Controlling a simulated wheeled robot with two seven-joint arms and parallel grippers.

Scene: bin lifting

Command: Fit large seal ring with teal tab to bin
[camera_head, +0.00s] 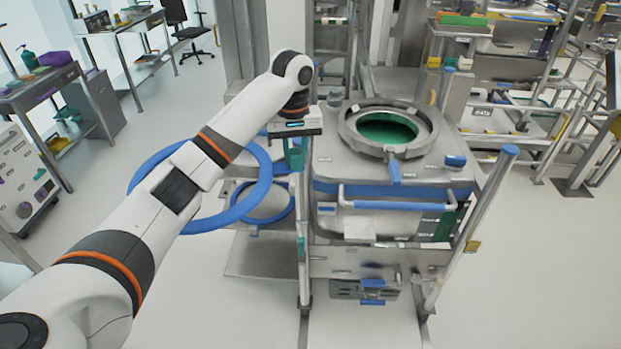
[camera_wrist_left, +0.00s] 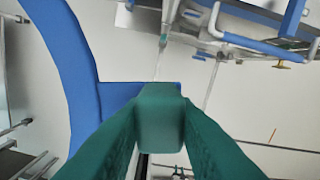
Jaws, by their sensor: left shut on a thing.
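A large blue seal ring (camera_head: 225,220) hangs in the air left of the bin, partly hidden behind my left arm. Its blue band also shows at the left in the left wrist view (camera_wrist_left: 82,62). The tab is largely hidden in the head view. The grey metal bin (camera_head: 335,170) stands right of the gripper, its round opening facing up with a green interior and a thick grey collar (camera_head: 428,135). The ring is apart from this opening. My right gripper is not in view.
A second, smaller blue ring (camera_head: 268,220) is low beside the bin's frame, behind the held ring. A blue-sleeved handle (camera_head: 395,204) crosses the bin's front, and a slanted post (camera_head: 480,205) stands at its right. Open floor lies at the lower left.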

